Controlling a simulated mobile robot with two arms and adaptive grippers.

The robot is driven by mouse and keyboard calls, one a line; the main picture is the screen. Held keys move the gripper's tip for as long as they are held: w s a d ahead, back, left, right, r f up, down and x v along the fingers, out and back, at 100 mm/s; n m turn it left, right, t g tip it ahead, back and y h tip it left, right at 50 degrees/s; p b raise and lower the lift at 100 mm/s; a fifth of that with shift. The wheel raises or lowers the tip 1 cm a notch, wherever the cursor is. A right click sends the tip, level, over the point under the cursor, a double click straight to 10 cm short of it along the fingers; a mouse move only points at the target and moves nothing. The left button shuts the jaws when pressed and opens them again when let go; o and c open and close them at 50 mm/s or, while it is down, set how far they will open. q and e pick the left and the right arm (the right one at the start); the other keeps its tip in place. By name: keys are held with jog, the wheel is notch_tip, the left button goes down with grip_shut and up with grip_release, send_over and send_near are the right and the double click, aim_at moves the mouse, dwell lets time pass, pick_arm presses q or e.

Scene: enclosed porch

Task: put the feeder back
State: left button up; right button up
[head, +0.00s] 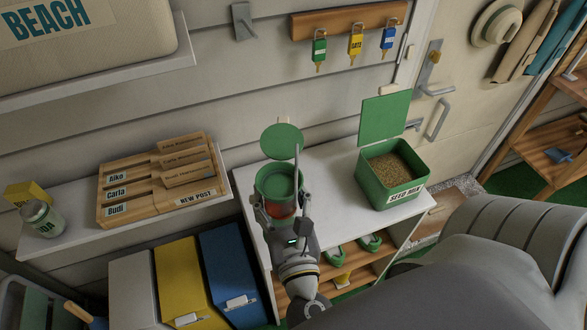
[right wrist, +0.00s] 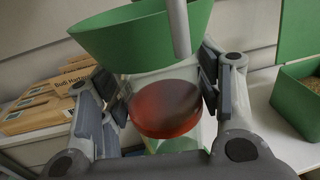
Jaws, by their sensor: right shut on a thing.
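The feeder (head: 279,178) is at the left end of the white counter (head: 325,190), with a green top, a clear body and a round green lid (head: 282,141) tilted up behind. In the right wrist view the feeder's green rim (right wrist: 140,40) sits above a clear body with a red disc (right wrist: 166,108). A thin grey rod rises at its side. My right gripper (head: 282,211) is shut around the clear body, with pads on both sides. Whether the feeder's bottom touches the counter is hidden. My left gripper is not in view.
The open green seed mix bin (head: 391,181) stands right of the feeder. A grey wall hook (head: 243,22) is empty. A key rack (head: 347,20) holds tagged keys. A shelf with a wooden mail sorter (head: 158,180) is at left, above the yellow (head: 187,278) and blue (head: 233,272) bins.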

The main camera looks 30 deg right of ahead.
jog(key=w+d+f+b, duration=0.7)
jog(key=w+d+f, duration=0.1)
jog(key=f, duration=0.4)
jog(key=shift+d, duration=0.4)
jog(key=shift+w, duration=0.1)
jog(key=shift+f, duration=0.25)
jog(key=o, duration=1.6)
jog(key=shift+o, duration=0.2)
jog(key=shift+r, duration=0.1)
